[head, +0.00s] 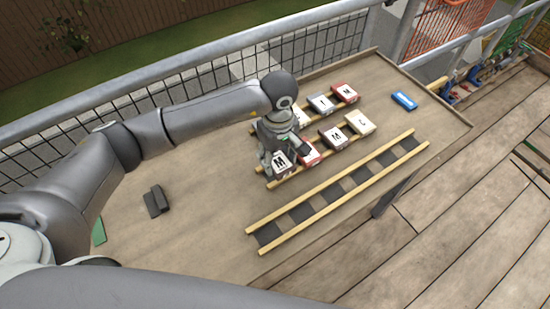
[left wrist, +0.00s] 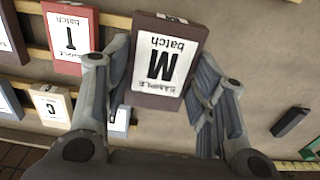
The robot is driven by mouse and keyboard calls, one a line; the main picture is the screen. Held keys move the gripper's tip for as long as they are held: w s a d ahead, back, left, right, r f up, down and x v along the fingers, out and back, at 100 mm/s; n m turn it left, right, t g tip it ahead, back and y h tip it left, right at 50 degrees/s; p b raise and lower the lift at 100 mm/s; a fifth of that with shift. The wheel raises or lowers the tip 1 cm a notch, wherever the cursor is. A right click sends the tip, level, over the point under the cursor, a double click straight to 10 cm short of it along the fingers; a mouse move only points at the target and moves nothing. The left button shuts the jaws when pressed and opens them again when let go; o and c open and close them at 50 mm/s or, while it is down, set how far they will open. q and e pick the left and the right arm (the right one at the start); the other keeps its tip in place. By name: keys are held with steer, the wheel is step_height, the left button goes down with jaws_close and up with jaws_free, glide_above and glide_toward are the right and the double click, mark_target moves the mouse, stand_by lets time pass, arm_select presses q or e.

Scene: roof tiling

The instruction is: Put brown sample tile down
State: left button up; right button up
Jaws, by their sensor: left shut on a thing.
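The brown sample tile (left wrist: 150,98) has a white label with a large M and the word batch. It sits between the two fingers of my left gripper (left wrist: 162,72) in the left wrist view, and the gripper is shut on it. In the head view my left gripper (head: 286,150) is over the near left end of the tile rows, with the M-labelled tile (head: 281,160) at its fingers. The gripper hides part of the rows there. Whether the held tile touches the wood below cannot be told. My right gripper is not in view.
A red tile (head: 312,154), a brown M tile (head: 333,136) and a cream tile (head: 360,122) lie in a row beside it. A farther row holds a grey tile (head: 320,103) and a red one (head: 345,92). A wooden rack (head: 340,192) lies nearer. A dark block (head: 156,201) stands left.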

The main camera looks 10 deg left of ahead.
mark_target(275, 156)
arm_select(q)
steer(key=shift+w+a+f, duration=0.25)
steer(key=shift+w+f, duration=0.15)
steer(key=shift+f, duration=0.1)
steer(key=f+p, duration=0.2)
steer(key=f, duration=0.1)
steer(key=shift+w+a, duration=0.15)
steer(key=shift+a, duration=0.05)
steer(key=shift+f, duration=0.3)
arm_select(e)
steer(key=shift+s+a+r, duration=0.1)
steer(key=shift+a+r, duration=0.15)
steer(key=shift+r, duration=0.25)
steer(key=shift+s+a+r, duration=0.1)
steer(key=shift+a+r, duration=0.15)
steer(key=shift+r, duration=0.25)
arm_select(q)
steer(key=shift+f, duration=0.1)
steer(key=shift+f+b, duration=0.45)
steer(key=shift+b, duration=0.2)
steer(key=o, duration=1.1)
steer(key=shift+r, duration=0.1)
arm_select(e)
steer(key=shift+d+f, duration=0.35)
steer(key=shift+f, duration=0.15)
arm_select(q)
steer(key=shift+r, duration=0.1)
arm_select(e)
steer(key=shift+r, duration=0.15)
